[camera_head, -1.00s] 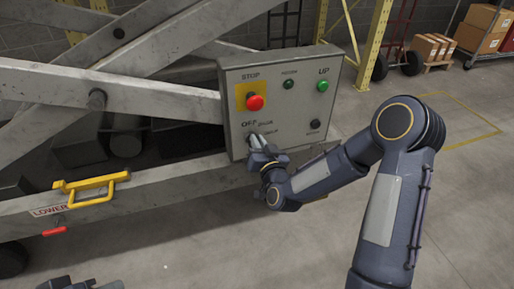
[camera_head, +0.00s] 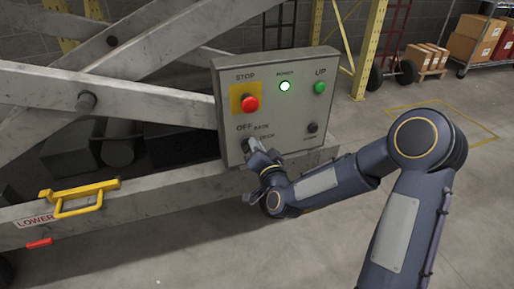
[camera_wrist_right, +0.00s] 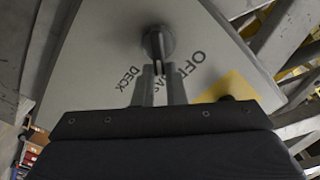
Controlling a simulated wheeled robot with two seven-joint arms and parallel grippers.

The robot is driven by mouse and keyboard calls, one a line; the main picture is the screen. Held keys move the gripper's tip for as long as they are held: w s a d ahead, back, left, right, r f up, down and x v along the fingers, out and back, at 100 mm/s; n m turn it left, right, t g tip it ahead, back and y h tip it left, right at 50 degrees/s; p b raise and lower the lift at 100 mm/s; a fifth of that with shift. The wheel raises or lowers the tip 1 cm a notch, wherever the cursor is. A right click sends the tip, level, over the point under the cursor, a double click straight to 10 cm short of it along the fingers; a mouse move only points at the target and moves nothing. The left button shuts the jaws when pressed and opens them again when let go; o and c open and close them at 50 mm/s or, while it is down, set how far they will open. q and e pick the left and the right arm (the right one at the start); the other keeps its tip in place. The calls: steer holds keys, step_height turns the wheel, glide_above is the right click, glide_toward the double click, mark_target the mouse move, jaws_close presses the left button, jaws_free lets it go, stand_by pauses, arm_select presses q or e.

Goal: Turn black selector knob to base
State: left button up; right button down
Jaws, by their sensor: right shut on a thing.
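The black selector knob (camera_wrist_right: 158,42) is on the lower left of the grey control box (camera_head: 288,110), by the labels OFF, BASE and DECK. My right gripper (camera_head: 252,148) reaches it from the front right; its fingers mostly hide the knob in the head view. In the right wrist view the two fingers (camera_wrist_right: 159,78) are closed on the knob's narrow grip, which stands between their tips. The knob's exact pointing direction is hard to tell. The power lamp (camera_head: 285,86) glows bright white-green. My left gripper is not in view.
The red stop button (camera_head: 250,104) on a yellow plate sits just above the knob. The green up button (camera_head: 320,87) and a small black control (camera_head: 313,128) are to the right. A yellow handle (camera_head: 80,198) is on the lift's lower rail at left. Open floor lies in front.

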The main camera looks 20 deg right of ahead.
steer(key=shift+a+f, duration=0.15)
steer(key=c, duration=1.4)
jaws_free()
steer(key=shift+w+a, duration=0.1)
steer(key=shift+w, duration=0.05)
steer(key=s+p, duration=0.1)
steer(key=s, duration=0.7)
steer(key=shift+d, duration=0.2)
